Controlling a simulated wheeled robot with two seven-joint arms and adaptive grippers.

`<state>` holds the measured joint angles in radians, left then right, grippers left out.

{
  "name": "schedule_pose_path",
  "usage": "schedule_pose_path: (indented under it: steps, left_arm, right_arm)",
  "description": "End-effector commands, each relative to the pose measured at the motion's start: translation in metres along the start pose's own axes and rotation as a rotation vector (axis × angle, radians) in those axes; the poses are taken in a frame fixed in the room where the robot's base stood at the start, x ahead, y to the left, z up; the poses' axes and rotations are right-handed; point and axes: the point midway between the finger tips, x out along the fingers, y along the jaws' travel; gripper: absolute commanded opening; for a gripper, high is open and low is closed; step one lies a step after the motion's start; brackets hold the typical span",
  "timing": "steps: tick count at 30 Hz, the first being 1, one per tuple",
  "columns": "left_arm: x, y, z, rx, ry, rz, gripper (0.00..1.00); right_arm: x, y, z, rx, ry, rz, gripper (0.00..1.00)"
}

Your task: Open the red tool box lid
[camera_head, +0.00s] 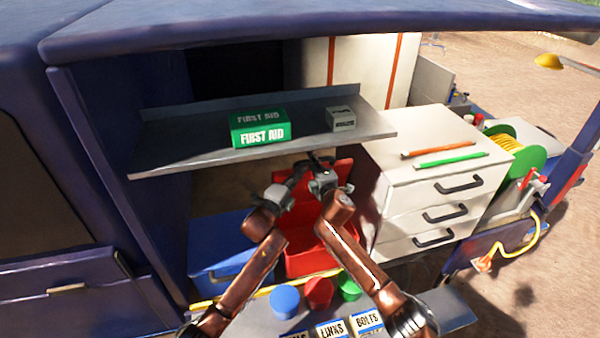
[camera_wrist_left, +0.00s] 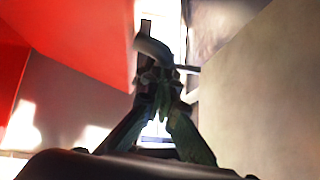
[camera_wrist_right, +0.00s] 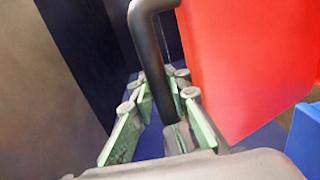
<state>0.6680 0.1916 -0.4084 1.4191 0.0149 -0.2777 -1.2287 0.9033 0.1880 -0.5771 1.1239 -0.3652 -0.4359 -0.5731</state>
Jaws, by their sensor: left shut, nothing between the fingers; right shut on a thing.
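The red tool box (camera_head: 308,258) stands below the grey shelf, between a blue box and the white drawers. A red panel, apparently its lid (camera_head: 343,188), rises behind my grippers and looks tilted up; its hinge is hidden. My right gripper (camera_head: 319,160) is shut on the dark handle (camera_wrist_right: 146,40), beside the red panel (camera_wrist_right: 245,70) in the right wrist view. My left gripper (camera_head: 306,170) is close beside it, shut and empty. In the left wrist view, a red surface (camera_wrist_left: 80,35) is at left and a dark bar (camera_wrist_left: 153,48) lies just beyond the fingertips.
The shelf (camera_head: 180,150) is just above my grippers and carries a green first aid box (camera_head: 260,127) and a small grey box (camera_head: 341,118). White drawers (camera_head: 400,190) stand close on the right. The blue box (camera_head: 215,255) is at left. Blue, red and green round containers (camera_head: 285,301) are in front.

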Motion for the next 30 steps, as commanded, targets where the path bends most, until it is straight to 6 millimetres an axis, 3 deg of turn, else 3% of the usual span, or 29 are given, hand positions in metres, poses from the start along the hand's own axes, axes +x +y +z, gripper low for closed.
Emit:
schedule_pose_path:
  steps: [6, 13, 14, 16, 30]
  left_arm:
    - [0.013, -0.008, 0.014, 0.004, -0.002, 0.000, 0.00]
    - [0.013, -0.008, 0.015, 0.002, -0.004, -0.001, 0.00]
    - [0.013, -0.009, 0.016, 0.002, -0.004, -0.001, 0.00]
    - [0.013, -0.009, 0.016, 0.002, -0.005, -0.002, 0.00]
    - [0.012, -0.007, 0.014, 0.001, -0.002, 0.000, 0.00]
  right_arm:
    - [-0.001, 0.006, 0.000, -0.002, 0.001, 0.008, 0.00]
    - [-0.001, 0.002, 0.000, -0.002, 0.001, 0.003, 0.00]
    - [-0.001, 0.001, 0.000, -0.002, 0.001, 0.002, 0.16]
    - [-0.001, 0.000, -0.001, -0.002, 0.001, 0.001, 0.21]
    - [-0.001, -0.001, -0.001, 0.000, 0.001, -0.001, 0.22]
